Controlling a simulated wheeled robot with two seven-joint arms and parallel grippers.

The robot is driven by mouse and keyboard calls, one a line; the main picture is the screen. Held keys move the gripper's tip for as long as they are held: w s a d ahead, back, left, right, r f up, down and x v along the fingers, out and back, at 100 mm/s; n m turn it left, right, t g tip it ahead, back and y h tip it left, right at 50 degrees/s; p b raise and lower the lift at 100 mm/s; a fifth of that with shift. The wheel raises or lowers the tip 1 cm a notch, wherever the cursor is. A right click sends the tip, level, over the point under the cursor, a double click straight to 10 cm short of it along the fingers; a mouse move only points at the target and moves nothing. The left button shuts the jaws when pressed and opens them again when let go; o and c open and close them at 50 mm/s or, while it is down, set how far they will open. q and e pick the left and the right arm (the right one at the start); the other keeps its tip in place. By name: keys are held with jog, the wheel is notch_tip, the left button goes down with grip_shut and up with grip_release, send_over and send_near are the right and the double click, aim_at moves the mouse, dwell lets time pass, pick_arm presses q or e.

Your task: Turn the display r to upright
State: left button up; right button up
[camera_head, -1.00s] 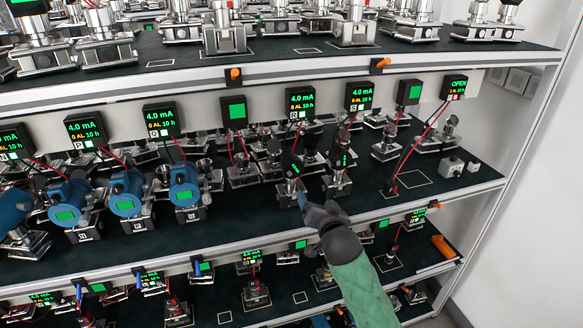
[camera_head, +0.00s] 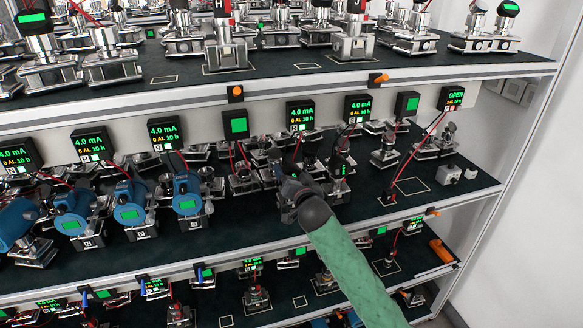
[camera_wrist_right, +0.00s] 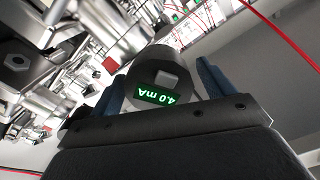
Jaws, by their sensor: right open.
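A round dark display head (camera_wrist_right: 160,75) with a green "4.0 mA" readout (camera_wrist_right: 165,97) sits between my right fingers in the right wrist view. Its text looks upside down there. My right gripper (camera_wrist_right: 160,68) is open, one blue finger on each side of the head; I cannot tell whether they touch it. In the head view my right gripper (camera_head: 288,187) is on the middle shelf, below the panel marked R (camera_head: 300,115), and hides most of that device. My left gripper is not in view.
A neighbouring device with a dark display (camera_head: 343,168) stands close on the right. Blue transmitters (camera_head: 187,193) stand to the left. Red cables (camera_head: 428,135) hang at the right. The shelf above (camera_head: 290,87) overhangs the row. The shelf front below the gripper (camera_head: 240,225) is clear.

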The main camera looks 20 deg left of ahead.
jog(key=shift+w+a, duration=0.4)
jog(key=shift+w, duration=0.15)
jog(key=c, duration=1)
jog(key=shift+o, duration=0.2)
